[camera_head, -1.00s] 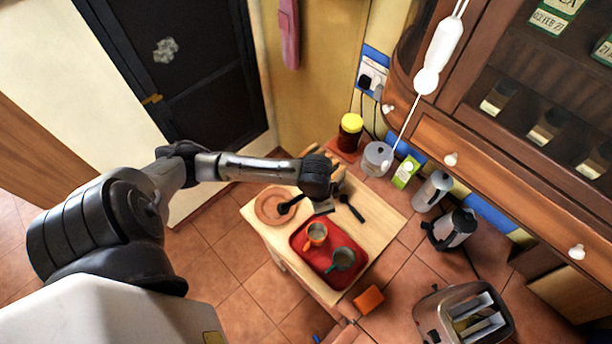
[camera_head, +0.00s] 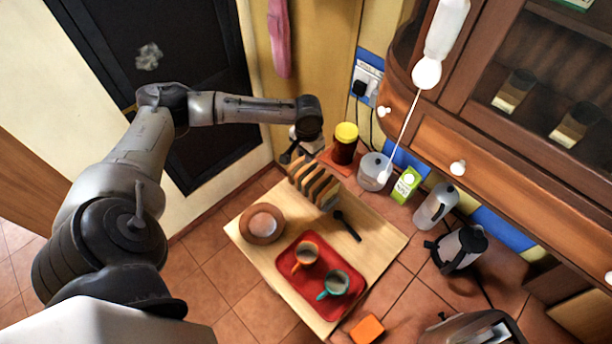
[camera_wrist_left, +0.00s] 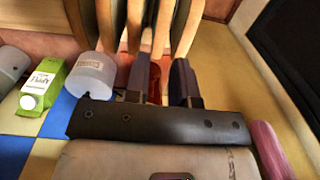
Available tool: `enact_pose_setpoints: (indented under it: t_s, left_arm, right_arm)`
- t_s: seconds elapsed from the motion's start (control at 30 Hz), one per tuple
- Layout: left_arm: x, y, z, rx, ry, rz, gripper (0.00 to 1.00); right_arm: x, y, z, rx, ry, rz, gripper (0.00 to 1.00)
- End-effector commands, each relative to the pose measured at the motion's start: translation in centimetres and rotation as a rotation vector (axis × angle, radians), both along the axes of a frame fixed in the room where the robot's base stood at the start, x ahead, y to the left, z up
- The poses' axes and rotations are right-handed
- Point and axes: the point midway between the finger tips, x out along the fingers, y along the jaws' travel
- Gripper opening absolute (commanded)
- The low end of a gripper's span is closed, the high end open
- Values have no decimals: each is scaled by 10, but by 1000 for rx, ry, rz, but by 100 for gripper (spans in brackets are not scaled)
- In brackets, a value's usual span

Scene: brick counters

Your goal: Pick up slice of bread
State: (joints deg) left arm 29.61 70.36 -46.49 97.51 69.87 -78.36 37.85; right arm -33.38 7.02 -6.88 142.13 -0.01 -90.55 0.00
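Several brown slices of bread (camera_head: 315,185) stand upright side by side in a rack at the back of the light wooden board (camera_head: 375,245). My left gripper (camera_head: 295,155) is just behind the back end of the row in the head view. In the left wrist view its two dark fingers (camera_wrist_left: 160,80) are apart, pointing at the slice edges (camera_wrist_left: 163,28). A slice edge appears in line with the gap, but I cannot tell whether it reaches between the fingers. Something red shows in the gap. My right gripper is not in view.
A yellow-lidded jar (camera_head: 345,143), a white canister (camera_head: 374,171) and a green carton (camera_head: 405,185) stand right of the bread. A brown plate (camera_head: 262,223), a black utensil (camera_head: 346,224) and a red tray (camera_head: 345,308) with two cups are on the board.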

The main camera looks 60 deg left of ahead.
Motion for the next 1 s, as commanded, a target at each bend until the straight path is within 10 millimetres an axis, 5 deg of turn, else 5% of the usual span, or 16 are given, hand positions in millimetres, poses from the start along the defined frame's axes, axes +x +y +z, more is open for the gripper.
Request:
enact_pose_setpoints:
  t_s: [0.7, 1.0]
  left_arm:
    - [0, 2, -66, 0, 0, -2, 23]
    - [0, 2, -72, 1, 0, -3, 23]
  right_arm:
    - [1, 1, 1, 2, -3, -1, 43]
    - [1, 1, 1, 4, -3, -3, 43]
